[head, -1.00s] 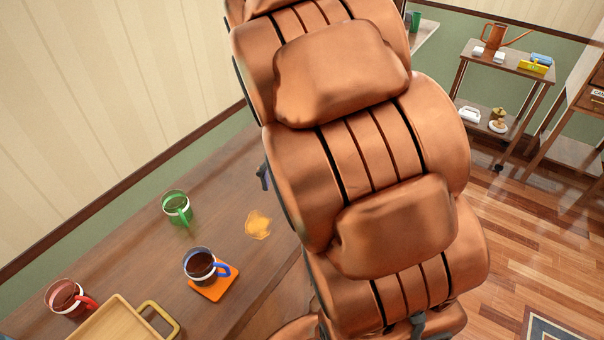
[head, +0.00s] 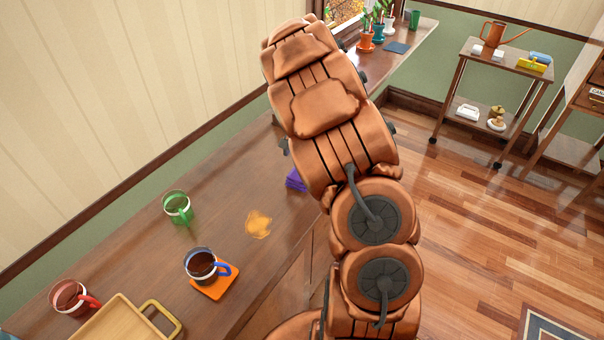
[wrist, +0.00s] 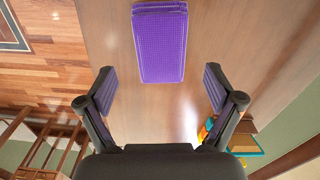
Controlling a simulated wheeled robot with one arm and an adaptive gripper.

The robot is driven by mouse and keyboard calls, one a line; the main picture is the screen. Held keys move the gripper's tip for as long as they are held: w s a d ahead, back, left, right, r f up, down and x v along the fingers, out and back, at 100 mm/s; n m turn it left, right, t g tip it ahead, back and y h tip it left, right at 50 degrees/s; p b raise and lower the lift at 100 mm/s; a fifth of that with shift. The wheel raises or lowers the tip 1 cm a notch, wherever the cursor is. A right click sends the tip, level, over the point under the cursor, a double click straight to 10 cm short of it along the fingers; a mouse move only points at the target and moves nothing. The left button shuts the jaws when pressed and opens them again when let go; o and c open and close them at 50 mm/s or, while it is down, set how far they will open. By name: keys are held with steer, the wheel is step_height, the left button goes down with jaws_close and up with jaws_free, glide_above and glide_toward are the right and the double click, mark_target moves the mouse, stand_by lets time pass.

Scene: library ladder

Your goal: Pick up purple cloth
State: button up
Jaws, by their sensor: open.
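The purple cloth (wrist: 159,45) is folded into a rectangle and lies flat on the wooden counter. In the head view only a corner of the cloth (head: 296,180) shows beside my arm, which hides the rest. My gripper (wrist: 159,88) is open and empty in the wrist view. The cloth lies beyond the fingertips, roughly centred between them. A gap of bare counter shows between the cloth and the gripper's palm. In the head view my gripper is hidden behind my arm.
The counter (head: 225,240) holds a green mug (head: 178,207), a dark mug (head: 200,264) on an orange coaster (head: 215,288), a red mug (head: 70,297), a wooden tray (head: 115,325) and an orange spill (head: 258,223). Potted plants (head: 366,40) stand at the far end. A cart (head: 510,62) stands right.

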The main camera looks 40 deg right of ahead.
steer(key=shift+d+f+p, duration=0.1)
steer(key=shift+f+p, duration=1.25)
steer(key=shift+f, duration=1.95)
steer(key=shift+c, duration=0.3)
steer(key=c, duration=1.2)
